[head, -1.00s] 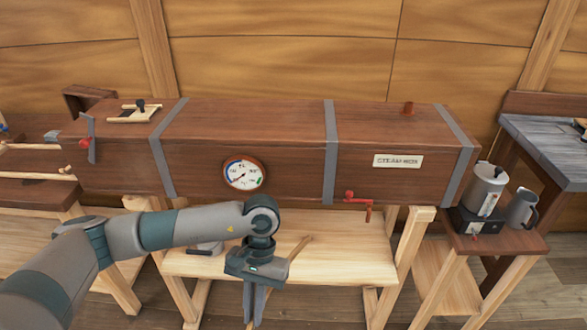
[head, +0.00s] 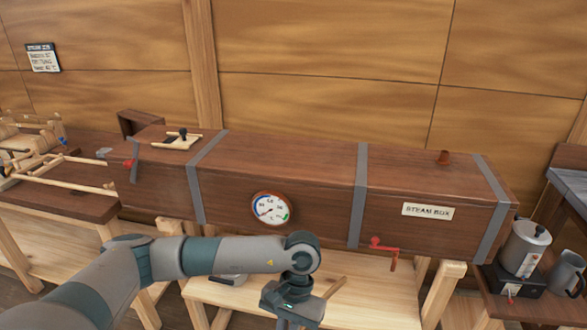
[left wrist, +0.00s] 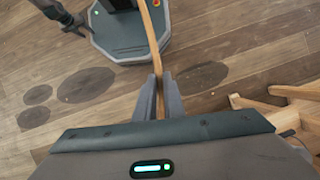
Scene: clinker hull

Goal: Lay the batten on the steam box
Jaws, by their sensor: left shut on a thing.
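The steam box (head: 310,172) is a long brown wooden chest with grey metal bands, standing on a pale trestle in the head view. Its top is mostly bare. My left gripper (head: 290,323) hangs in front of the box, below its top, with its fingers cut off by the bottom edge. In the left wrist view the left gripper (left wrist: 158,97) is shut on the batten (left wrist: 153,38), a thin, slightly curved wooden strip that runs up out of the picture.
A red valve handle (head: 385,248) juts from the front. A kettle (head: 524,247) and mug (head: 566,272) stand at right.

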